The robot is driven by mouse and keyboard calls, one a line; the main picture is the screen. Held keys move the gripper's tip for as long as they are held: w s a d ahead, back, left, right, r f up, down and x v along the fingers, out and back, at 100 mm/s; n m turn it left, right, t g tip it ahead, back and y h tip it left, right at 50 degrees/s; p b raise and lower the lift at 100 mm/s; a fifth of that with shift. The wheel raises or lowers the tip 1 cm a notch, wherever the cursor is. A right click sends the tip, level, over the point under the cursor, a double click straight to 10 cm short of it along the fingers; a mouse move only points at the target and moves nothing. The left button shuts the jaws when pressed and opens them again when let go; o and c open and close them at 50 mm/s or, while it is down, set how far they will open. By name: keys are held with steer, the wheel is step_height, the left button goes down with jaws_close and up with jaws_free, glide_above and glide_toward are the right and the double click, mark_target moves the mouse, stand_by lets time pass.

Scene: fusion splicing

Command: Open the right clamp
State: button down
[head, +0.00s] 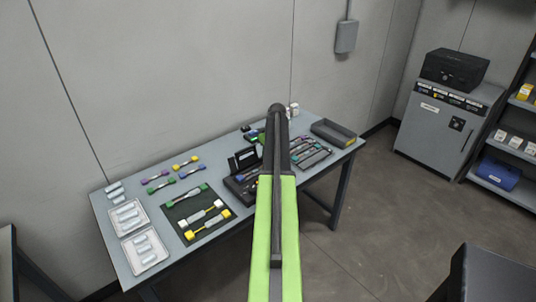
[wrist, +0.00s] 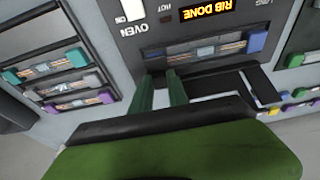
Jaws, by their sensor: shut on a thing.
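The splicer is a dark device on the table, partly hidden behind my arm in the head view (head: 243,160). In the wrist view its grey panel (wrist: 160,40) shows an OVEN label, a lit orange display and a channel holding a splice with a blue end. My gripper (wrist: 161,82) has its two green fingers at the splicer, just below this channel. They are shut on a small dark part, seemingly a clamp, mostly hidden between the fingertips. Black flaps (wrist: 262,85) stand to the right of the fingers. I cannot tell which clamp is held.
A dark mat (head: 197,212) with splice pieces lies left of the splicer. White trays (head: 145,252) with pale rolls are at the table's left end. A cabinet (head: 440,130) stands beyond.

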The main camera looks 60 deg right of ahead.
steer(key=shift+w+d+r+g+y+p, duration=0.15)
steer(key=shift+w+r+g+p, duration=0.1)
steer(key=shift+w+g, duration=0.2)
steer(key=shift+w+d+r+g+y+p, duration=0.15)
steer(key=shift+w+g+p, duration=0.15)
steer(key=shift+g, duration=0.25)
steer(key=shift+w+r+g+y, duration=0.15)
steer(key=shift+w+g+y, duration=0.2)
steer(key=shift+g, duration=0.65)
steer(key=shift+w, duration=0.1)
